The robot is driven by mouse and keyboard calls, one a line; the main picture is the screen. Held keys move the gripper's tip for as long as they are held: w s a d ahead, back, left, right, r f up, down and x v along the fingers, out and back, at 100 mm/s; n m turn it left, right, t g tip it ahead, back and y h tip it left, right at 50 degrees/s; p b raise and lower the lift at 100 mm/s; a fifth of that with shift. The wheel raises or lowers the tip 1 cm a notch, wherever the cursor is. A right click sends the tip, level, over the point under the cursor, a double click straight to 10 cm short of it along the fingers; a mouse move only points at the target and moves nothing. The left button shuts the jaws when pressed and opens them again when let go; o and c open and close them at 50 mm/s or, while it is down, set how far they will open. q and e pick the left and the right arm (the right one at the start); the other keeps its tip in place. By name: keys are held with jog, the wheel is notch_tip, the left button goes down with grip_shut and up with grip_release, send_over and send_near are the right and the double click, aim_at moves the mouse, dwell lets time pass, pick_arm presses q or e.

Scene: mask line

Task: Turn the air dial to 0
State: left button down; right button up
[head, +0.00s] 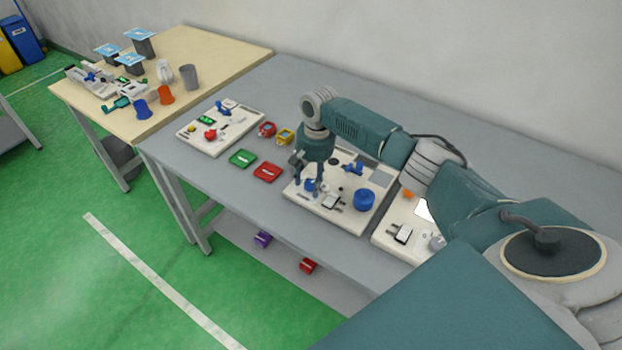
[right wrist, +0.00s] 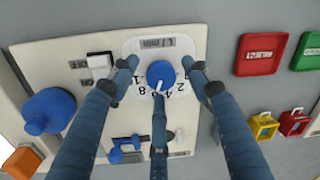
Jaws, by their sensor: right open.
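The air dial is a round blue knob (right wrist: 161,75) on a white plate marked "L/min", with black numbers around it. A white pointer mark on it faces the lower side of the picture; I cannot read its exact value. My right gripper (right wrist: 160,92) is open, with its fingers spread around the dial, one on the left, one on the right and one below. I cannot tell whether any finger touches it. In the head view, my right gripper (head: 314,184) points down over the cream panel (head: 300,199), and the dial is partly hidden behind the fingers. My left gripper is out of view.
The panel also holds an on/off switch (right wrist: 99,62), a large blue knob (right wrist: 46,111) and a blue valve (right wrist: 126,148). Red (head: 267,172) and green (head: 243,158) blocks and padlocks (head: 285,136) lie left of it. Other panels stand on both sides.

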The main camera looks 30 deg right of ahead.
jog(key=shift+a, duration=0.1)
jog(key=shift+c, duration=1.2)
jog(key=shift+f, duration=0.1)
jog(key=c, duration=0.9)
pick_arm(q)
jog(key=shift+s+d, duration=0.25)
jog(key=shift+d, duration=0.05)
